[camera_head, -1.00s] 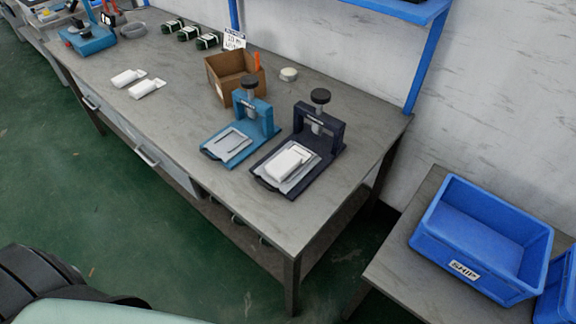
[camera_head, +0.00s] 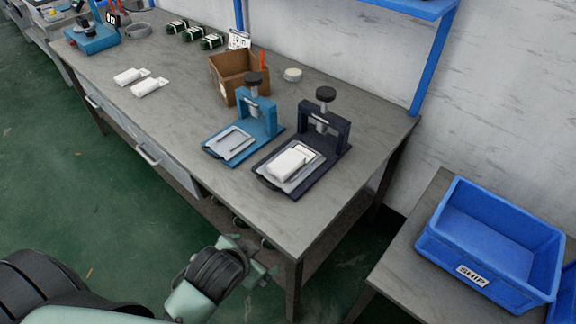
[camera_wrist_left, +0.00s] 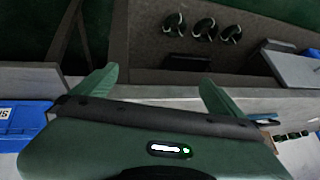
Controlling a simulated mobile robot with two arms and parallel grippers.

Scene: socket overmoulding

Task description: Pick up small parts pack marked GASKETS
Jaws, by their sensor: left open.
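No marking GASKETS can be read in either view, so I cannot tell which item is the pack. Two small white pieces, a left one (camera_head: 130,76) and a right one (camera_head: 149,87), lie on the workbench (camera_head: 265,205). Another white piece (camera_head: 290,163) lies on the plate of the dark press (camera_head: 322,125). My left gripper (camera_head: 264,272) is beside the bench's front edge, low near the right front leg. In the left wrist view its two fingers (camera_wrist_left: 158,90) are apart with nothing between them. My right gripper is not in view.
A blue press (camera_head: 258,115) and an open cardboard box (camera_head: 230,72) stand on the bench. Several dark banded bundles (camera_head: 190,34) lie at the back. Dark coils (camera_wrist_left: 203,28) lie on the lower shelf. A blue SHIP bin (camera_head: 490,240) stands on the right table.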

